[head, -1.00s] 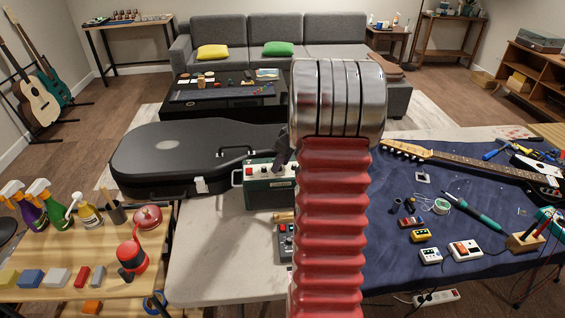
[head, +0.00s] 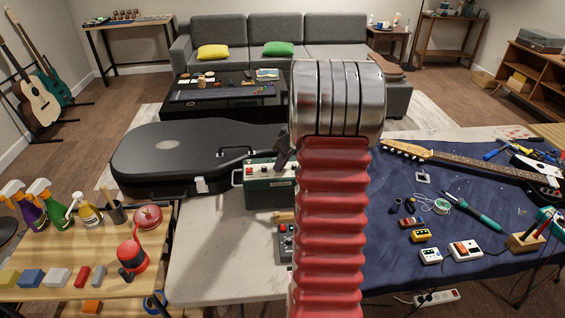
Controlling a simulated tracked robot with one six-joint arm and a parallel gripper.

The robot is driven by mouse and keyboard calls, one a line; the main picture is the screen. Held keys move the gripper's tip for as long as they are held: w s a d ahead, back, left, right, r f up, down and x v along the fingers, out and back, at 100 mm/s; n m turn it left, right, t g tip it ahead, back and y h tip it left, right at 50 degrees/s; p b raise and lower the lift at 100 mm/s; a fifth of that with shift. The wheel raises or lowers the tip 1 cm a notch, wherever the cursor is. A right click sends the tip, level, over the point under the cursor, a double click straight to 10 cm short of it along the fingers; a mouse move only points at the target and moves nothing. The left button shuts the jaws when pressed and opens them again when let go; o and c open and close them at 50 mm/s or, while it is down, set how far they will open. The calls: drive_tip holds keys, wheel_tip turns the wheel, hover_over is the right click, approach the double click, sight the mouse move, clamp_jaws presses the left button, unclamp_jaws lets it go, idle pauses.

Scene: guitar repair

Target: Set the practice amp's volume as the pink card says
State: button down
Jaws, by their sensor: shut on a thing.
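Only a dark part of my gripper (head: 283,158) shows at the panel's top edge, beside my arm. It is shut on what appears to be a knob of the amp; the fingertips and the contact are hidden. I cannot make out the knob's setting or the pink card.
A black guitar case (head: 180,150) lies behind and left of the amp. A small grey device with knobs (head: 286,240) sits in front of it. The blue mat (head: 400,270) at right holds a guitar neck, pedals and tools. The pale table's front left (head: 215,260) is clear.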

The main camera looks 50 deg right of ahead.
drive_tip(key=shift+s+m, duration=0.1)
drive_tip(key=shift+m, duration=0.4)
drive_tip(key=shift+a+m+g+h, duration=0.15)
drive_tip(key=shift+m+h, duration=0.4)
drive_tip(key=shift+m, duration=0.65)
drive_tip(key=shift+a+m+g+h, duration=0.15)
drive_tip(key=shift+m+h, duration=0.4)
drive_tip(key=shift+m, duration=0.65)
drive_tip(key=shift+w+a+m+g+h, duration=0.1)
drive_tip(key=shift+m+g+h, duration=0.3)
drive_tip(key=shift+m, duration=1.1)
drive_tip(key=shift+w+a+m+g+h, duration=0.1)
drive_tip(key=shift+m+g+h, duration=0.3)
drive_tip(key=shift+m, duration=1.1)
drive_tip(key=m, duration=0.2)
drive_tip(key=m+g, duration=0.1)
drive_tip(key=m, duration=0.1)
drive_tip(key=m+g+h, duration=0.1)
drive_tip(key=m, duration=0.1)
drive_tip(key=shift+w, duration=0.25)
drive_tip(key=m+g, duration=0.1)
drive_tip(key=m, duration=0.2)
drive_tip(key=m+g, duration=0.1)
drive_tip(key=m, duration=0.2)
drive_tip(key=shift+w, duration=0.2)
drive_tip(key=c, duration=1.7)
unclamp_jaws()
drive_tip(key=shift+w, duration=0.1)
